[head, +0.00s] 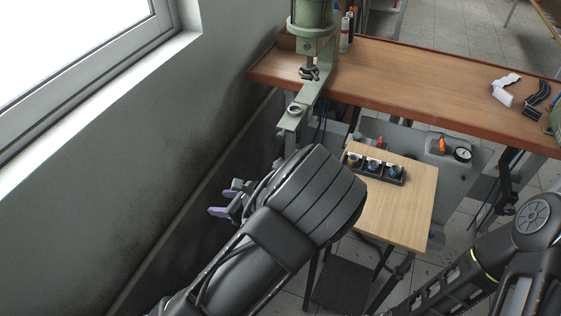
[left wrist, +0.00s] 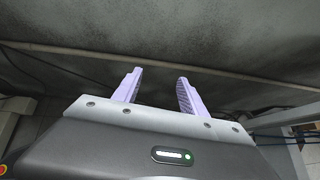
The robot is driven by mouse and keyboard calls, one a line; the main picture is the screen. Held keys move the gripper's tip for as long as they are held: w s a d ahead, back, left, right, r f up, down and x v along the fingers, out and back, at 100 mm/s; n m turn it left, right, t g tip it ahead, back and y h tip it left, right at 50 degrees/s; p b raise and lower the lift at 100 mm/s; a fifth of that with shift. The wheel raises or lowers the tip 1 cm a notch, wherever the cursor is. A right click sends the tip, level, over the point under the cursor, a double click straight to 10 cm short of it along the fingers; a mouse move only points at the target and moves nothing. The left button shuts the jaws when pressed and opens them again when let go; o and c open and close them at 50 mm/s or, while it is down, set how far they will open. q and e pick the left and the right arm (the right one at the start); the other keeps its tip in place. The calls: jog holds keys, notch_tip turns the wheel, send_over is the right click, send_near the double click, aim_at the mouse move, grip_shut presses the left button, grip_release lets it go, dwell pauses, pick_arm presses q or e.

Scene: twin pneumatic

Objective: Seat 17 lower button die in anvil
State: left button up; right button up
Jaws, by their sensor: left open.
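The green press (head: 313,45) stands at the back left of the bench. Its lower arm reaches forward and ends in a ring-like anvil seat (head: 294,110), which looks empty, though it is small here. Several small dies (head: 372,165) sit in a black holder (head: 398,181) on the small wooden table; I cannot read any numbers on them. My left gripper (head: 219,203) is open beside the grey wall, left of and below the anvil. Its lilac fingers (left wrist: 160,78) are apart and empty in the left wrist view. My right gripper is not in view.
The small wooden table (head: 405,215) has a bare front half. The brown bench (head: 410,75) is mostly clear, with white and black parts (head: 505,90) at its right. A pressure gauge (head: 462,154) is below the bench. The wall (head: 150,140) is close on the left.

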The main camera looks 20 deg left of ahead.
pick_arm(q)
jog(key=s+d+f+n+g+h, duration=0.2)
jog(key=s+d+f+n+h, duration=0.25)
jog(key=s+f, duration=0.45)
jog(key=s+d+f+n+g+h, duration=0.3)
jog(key=s+d+f+n+h, duration=0.15)
jog(key=s+f, duration=0.4)
jog(key=s+d+n+t+h, duration=0.2)
jog(key=d+n+h, duration=0.3)
jog(key=d+n, duration=0.8)
jog(key=shift+s+d+f+t+h, duration=0.25)
jog(key=shift+s+d+t, duration=0.2)
jog(key=shift+d, duration=0.55)
jog(key=shift+c, duration=0.3)
